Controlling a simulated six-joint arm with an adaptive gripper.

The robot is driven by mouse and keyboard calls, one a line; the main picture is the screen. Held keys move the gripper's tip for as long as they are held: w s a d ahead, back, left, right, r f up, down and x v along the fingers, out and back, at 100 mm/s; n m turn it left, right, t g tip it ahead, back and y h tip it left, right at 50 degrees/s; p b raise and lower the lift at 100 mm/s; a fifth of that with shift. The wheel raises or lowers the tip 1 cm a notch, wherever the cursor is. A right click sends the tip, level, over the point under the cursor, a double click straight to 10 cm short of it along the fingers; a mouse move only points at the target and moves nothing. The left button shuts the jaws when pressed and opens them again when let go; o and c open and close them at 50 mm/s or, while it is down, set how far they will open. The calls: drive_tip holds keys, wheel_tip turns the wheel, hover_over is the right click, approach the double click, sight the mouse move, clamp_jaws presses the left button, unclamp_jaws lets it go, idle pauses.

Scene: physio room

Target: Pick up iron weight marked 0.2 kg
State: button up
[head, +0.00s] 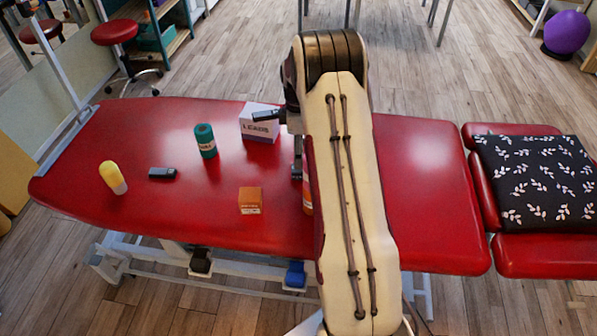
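I cannot pick out an iron weight marked 0.2 kg for certain in the head view. A small black block (162,173) lies on the left part of the red treatment table (400,150), with no readable marking. My gripper (296,168) is mostly hidden behind my arm. Only some dark parts show at the arm's left edge, near the white box and above the table. Whether it is open or holds something is not visible. The table area behind my arm is also hidden.
On the table stand a yellow-topped bottle (113,177), a green cylinder (205,140), an orange box (250,200) and a white lettered box (260,128). An orange item (307,195) is partly hidden by my arm. A patterned cushion (535,180) lies at right. The table's right part is clear.

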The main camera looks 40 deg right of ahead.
sight(298, 172)
drive_tip(key=shift+f, duration=1.3)
drive_tip(key=shift+s+f, duration=0.1)
drive_tip(key=shift+f, duration=2.5)
drive_tip(key=c, duration=1.3)
